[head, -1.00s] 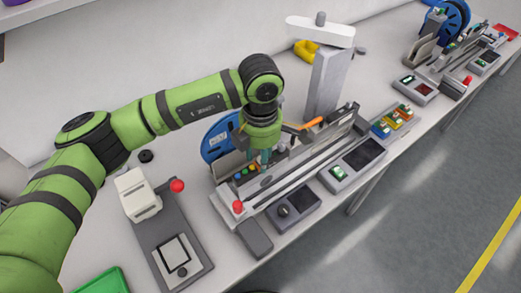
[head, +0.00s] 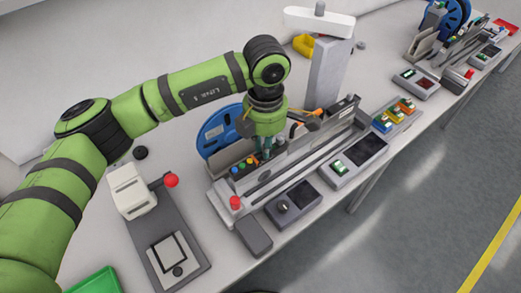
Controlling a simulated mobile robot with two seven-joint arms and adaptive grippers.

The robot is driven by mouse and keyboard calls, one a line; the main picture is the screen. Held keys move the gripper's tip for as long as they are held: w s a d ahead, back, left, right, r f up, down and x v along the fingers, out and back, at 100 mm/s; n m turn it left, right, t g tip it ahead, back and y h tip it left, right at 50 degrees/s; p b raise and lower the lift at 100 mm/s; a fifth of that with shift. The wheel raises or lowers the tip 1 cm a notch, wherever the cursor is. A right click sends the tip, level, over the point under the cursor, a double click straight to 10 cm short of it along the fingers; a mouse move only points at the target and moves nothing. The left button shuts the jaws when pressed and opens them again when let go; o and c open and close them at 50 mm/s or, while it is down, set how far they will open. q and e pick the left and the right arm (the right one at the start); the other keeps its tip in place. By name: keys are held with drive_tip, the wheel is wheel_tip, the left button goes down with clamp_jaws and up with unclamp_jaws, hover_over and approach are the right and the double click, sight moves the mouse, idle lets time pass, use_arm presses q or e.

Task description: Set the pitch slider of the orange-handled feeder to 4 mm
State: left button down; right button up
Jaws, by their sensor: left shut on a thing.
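The feeder (head: 335,137) is a long grey unit on the bench with an orange handle (head: 309,112) along its upper rear edge. My left gripper (head: 262,154) points down over the feeder's left half. It is shut on a small part there, which its fingers hide. That part is probably the pitch slider, but I cannot read its setting or any scale. Blue, green and yellow buttons (head: 243,166) sit just left of the fingers. My right gripper is not in view.
A blue reel (head: 214,136) stands behind the feeder. A red knob (head: 235,202) is at its left end. A knob box (head: 293,204) and a screen panel (head: 362,152) lie in front. A grey post (head: 327,80) stands behind. Another feeder (head: 459,50) is far right.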

use_arm(q)
drive_tip(key=c, duration=1.2)
unclamp_jaws()
drive_tip(key=shift+s, duration=0.1)
drive_tip(key=shift+c, duration=0.2)
wheel_tip(320, 180, up, 12)
